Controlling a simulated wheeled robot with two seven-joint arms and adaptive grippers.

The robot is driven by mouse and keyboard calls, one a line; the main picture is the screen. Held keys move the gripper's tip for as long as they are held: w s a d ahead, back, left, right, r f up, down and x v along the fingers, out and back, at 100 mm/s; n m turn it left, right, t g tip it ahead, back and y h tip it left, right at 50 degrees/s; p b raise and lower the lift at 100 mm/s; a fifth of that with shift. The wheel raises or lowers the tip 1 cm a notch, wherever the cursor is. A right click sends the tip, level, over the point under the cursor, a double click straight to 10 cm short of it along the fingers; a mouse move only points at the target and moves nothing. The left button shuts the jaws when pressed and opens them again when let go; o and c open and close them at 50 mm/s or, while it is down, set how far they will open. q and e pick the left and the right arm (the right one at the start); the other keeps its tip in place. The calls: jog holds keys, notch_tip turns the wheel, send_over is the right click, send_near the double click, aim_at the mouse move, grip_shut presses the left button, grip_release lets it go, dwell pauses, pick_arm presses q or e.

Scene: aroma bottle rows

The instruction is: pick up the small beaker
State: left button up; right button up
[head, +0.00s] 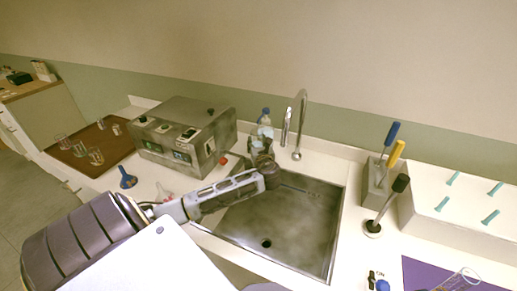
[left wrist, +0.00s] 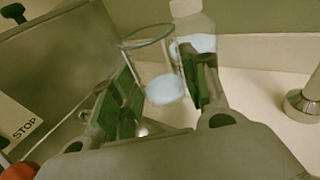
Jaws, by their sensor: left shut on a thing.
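The small beaker (left wrist: 153,62) is clear glass with a pale bottom. In the left wrist view it stands between the two green-padded fingers of my left gripper (left wrist: 160,95), which is shut on it. In the head view my left gripper (head: 261,158) reaches over the sink's back left corner. The beaker is small and partly hidden there, in front of a clear bottle (head: 265,121). The bottle also shows behind the beaker in the left wrist view (left wrist: 192,25); I cannot tell whether they touch. My right gripper is not in view.
A grey machine (head: 186,136) stands left of the gripper. The sink (head: 290,235) lies below my arm, with a tall faucet (head: 301,115) behind. A brown tray (head: 108,148) holds several glasses. A rack with tools (head: 377,185) stands at right.

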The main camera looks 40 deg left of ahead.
pick_arm(q)
jog(key=shift+s+d+f, duration=0.1)
jog(key=shift+s+d, duration=0.2)
jog(key=shift+s, duration=0.5)
jog(key=s+d, duration=0.2)
jog(key=s, duration=0.6)
jog(key=s+d, duration=0.3)
jog(key=s, duration=0.5)
jog(key=shift+s, duration=0.25)
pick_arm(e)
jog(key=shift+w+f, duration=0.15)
pick_arm(q)
jog(key=shift+d, duration=0.1)
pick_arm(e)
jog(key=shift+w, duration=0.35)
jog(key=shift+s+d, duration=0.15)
